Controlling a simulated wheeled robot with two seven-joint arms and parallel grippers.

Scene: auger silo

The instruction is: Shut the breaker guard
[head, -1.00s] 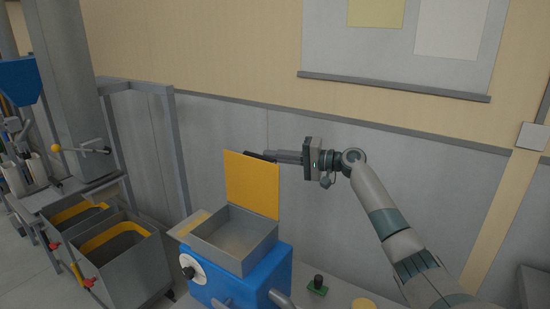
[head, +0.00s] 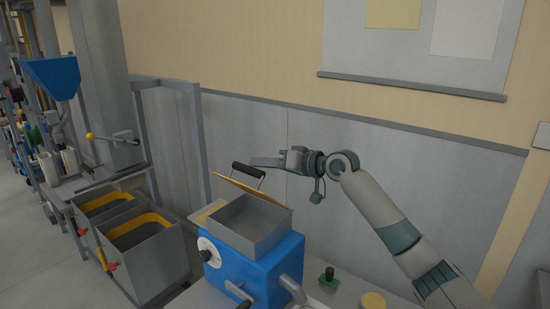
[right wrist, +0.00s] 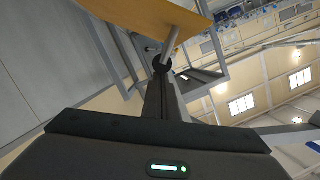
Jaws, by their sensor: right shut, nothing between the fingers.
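The breaker guard (head: 240,186), a yellow panel, is hinged at the back of an open grey box (head: 243,222) on a blue machine (head: 262,272). It leans forward over the box, partway down and almost edge-on in the head view. Its black handle (head: 248,171) stands up from its outer face. The right wrist view shows the guard (right wrist: 160,12) and the handle's dark end (right wrist: 162,66) close to my fingers. My right gripper (head: 253,161) is shut and empty, just behind and beside the handle. I cannot tell whether they touch. My left gripper is out of view.
Two grey bins with yellow rims (head: 146,258) stand left of the machine. A grey frame (head: 196,140) rises behind them. A green-based black knob (head: 328,277) and a yellow disc (head: 373,301) sit right of the machine.

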